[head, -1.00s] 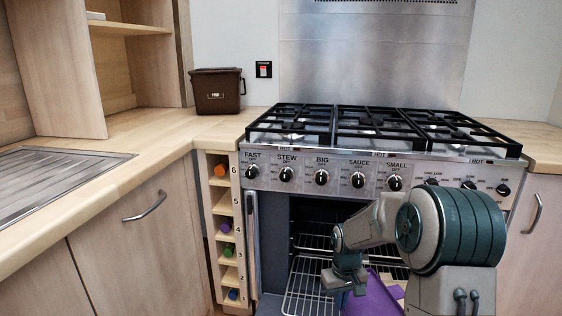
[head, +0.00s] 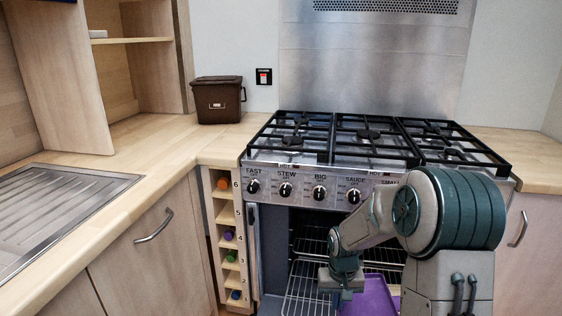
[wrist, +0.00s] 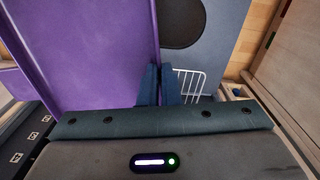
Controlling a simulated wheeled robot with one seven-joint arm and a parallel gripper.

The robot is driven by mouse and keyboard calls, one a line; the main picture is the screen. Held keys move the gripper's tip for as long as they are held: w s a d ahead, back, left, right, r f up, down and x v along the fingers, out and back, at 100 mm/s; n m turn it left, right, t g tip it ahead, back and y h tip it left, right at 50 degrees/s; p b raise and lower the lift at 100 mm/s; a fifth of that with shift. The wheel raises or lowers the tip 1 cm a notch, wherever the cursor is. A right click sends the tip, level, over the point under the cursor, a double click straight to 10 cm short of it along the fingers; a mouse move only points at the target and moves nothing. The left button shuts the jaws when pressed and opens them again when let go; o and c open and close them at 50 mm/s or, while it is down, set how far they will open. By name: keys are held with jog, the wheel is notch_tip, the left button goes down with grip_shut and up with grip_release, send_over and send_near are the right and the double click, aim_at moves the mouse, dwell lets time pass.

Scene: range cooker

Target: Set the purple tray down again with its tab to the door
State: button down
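The purple tray (head: 372,298) is at the mouth of the open oven, by the wire rack (head: 305,285). In the wrist view the tray (wrist: 85,60) fills the left side, with a raised rim along its right edge. My gripper (head: 341,284) is at the tray's left edge in the head view. In the wrist view its two dark blue fingers (wrist: 157,85) are close together on that rim, so it looks shut on the tray. The fingers and my arm hide part of the tray; I cannot make out its tab. The oven door (head: 252,250) stands open at the left.
The blue-grey door panel with a dark window (wrist: 185,22) is close to the fingers in the wrist view. A bottle rack (head: 229,240) stands left of the oven. The hob (head: 370,138) is above. A brown bin (head: 218,100) sits on the worktop.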

notch_tip(320, 180, up, 13)
jog(key=s+p, duration=0.1)
jog(key=p, duration=1.7)
jog(key=shift+s, duration=0.35)
jog(key=shift+r, duration=0.15)
